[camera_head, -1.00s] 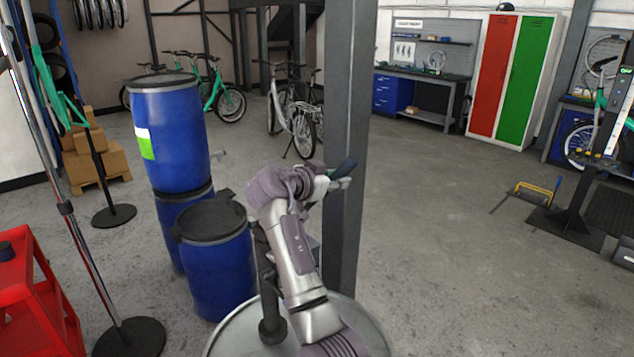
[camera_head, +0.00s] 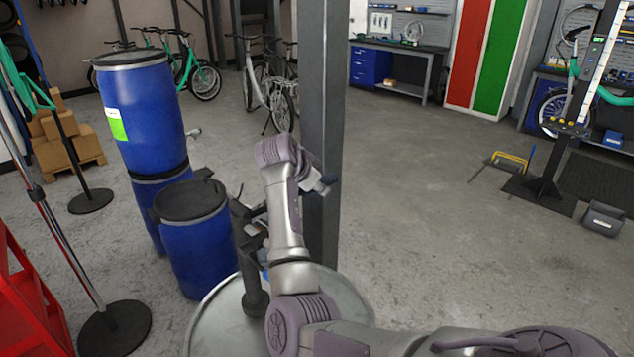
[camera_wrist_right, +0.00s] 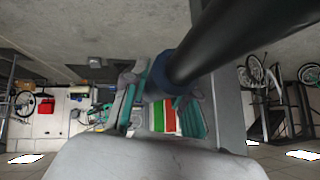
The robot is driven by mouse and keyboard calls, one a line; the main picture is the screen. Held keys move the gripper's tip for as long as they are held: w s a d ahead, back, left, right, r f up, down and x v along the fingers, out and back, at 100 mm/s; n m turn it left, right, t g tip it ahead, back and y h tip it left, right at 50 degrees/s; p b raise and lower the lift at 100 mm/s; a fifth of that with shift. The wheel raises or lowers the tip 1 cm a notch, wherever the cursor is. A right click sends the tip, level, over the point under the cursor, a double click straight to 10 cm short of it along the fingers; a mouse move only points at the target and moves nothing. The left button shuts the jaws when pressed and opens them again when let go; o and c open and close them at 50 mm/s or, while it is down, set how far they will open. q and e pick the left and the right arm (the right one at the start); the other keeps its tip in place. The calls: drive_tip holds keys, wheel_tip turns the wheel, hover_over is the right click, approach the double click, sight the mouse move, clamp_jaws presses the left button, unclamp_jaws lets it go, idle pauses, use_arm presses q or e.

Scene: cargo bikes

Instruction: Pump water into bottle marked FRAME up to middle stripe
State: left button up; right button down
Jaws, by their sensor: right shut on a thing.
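My right gripper (camera_head: 322,184) is in the middle of the head view, in front of the grey post. In the right wrist view it is shut on a dark rod (camera_wrist_right: 228,38) with a blue part at its end between the fingers. The rod looks like a pump handle, but its link to the pump is hidden. A dark upright pump (camera_head: 255,292) stands on the round metal drum top (camera_head: 218,318), partly behind my right arm. A small blue patch (camera_head: 265,274) shows beside the pump, too hidden to identify. No FRAME marking or stripe can be made out. My left gripper is out of view.
A grey post (camera_head: 322,90) rises just behind the drum. Blue barrels (camera_head: 198,250) stand close at its left, one pair stacked (camera_head: 145,115). A stand base (camera_head: 115,330) and red cart (camera_head: 30,310) are at the lower left. Open floor (camera_head: 430,210) lies to the right.

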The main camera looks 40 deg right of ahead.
drive_tip(key=shift+a+f, duration=0.1)
drive_tip(key=shift+f, duration=0.25)
drive_tip(key=c, duration=1.4)
unclamp_jaws()
drive_tip(key=o, duration=0.5)
drive_tip(key=shift+r, duration=0.1)
drive_tip(key=shift+a+r, duration=0.25)
drive_tip(key=shift+r, duration=0.2)
drive_tip(key=v, duration=1.1)
